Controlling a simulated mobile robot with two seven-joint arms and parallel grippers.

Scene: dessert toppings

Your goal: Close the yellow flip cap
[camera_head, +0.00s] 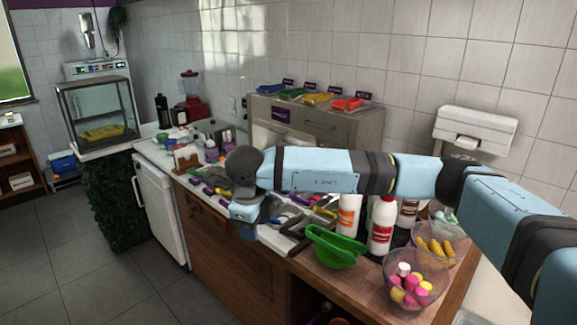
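A yellow piece (317,99), which looks like the yellow flip cap, is on top of the steel unit (340,129) against the tiled wall, between a green one (292,93) and a red one (347,104). It is too small to tell whether it is open or shut. My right arm comes in from the right and reaches across the counter, in front of and below the caps. Its wrist end (245,209) is over the counter to the left of the steel unit, well apart from the yellow cap. Its fingers cannot be made out. My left gripper is out of view.
A blue cap (270,89) is at the left of the row. White bottles (381,224), a green bowl (336,246) and clear bowls of sweets (415,283) stand below my arm at the right. A glass case (99,110) stands at the left. The floor at left is clear.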

